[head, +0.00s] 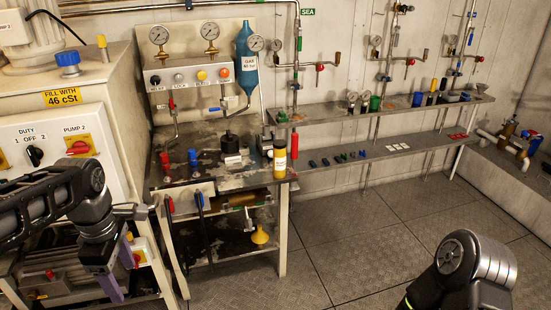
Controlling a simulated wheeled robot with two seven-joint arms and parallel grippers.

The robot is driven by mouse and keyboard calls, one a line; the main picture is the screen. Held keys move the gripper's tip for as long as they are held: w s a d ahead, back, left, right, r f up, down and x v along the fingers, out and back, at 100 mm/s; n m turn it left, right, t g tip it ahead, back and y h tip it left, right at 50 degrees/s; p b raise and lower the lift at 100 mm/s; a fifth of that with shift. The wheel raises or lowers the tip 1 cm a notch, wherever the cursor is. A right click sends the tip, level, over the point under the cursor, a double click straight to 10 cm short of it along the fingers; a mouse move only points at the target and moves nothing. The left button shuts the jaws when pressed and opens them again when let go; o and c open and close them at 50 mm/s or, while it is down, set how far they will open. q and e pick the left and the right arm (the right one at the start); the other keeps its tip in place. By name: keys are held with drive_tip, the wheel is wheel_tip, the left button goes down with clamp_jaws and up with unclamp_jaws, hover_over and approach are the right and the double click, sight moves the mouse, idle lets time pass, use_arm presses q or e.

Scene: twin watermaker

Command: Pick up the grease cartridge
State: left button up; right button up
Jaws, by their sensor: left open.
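A yellow cylinder with a pale label and dark top (280,160) stands upright at the right front corner of the workbench (230,180). It looks like the grease cartridge, but its label is too small to read. My left gripper (121,276) is open at the lower left, in front of the grey cabinet and to the left of the bench. It is empty and well apart from the cylinder. My right arm shows at the bottom right, but its gripper is out of view.
The bench carries a black fitting (230,143) and red and blue handled parts. A gauge panel (190,73) stands behind. A yellow funnel (260,234) is below. Two wall shelves (400,148) hold small parts and cups. The floor (350,245) right of the bench is clear.

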use_arm(q)
drive_tip(key=shift+f, duration=0.1)
idle(0.4)
drive_tip(key=s+d+f+m+h, duration=0.15)
drive_tip(key=d+f+m, duration=0.5)
drive_tip(key=f, duration=0.65)
drive_tip(key=d+f+m+h, duration=0.2)
drive_tip(key=d+f+m, duration=0.2)
drive_tip(key=d+f, duration=0.7)
drive_tip(key=s+d+f+m, duration=0.3)
drive_tip(key=s+f, duration=0.3)
drive_tip(key=s+d+f+m, duration=0.4)
drive_tip(key=s+f, duration=0.3)
drive_tip(key=shift+d+t+h, duration=0.15)
drive_tip(key=shift+t+h, duration=0.15)
drive_tip(key=shift+h, duration=0.05)
drive_tip(key=shift+f, duration=0.1)
drive_tip(key=shift+c, duration=0.6)
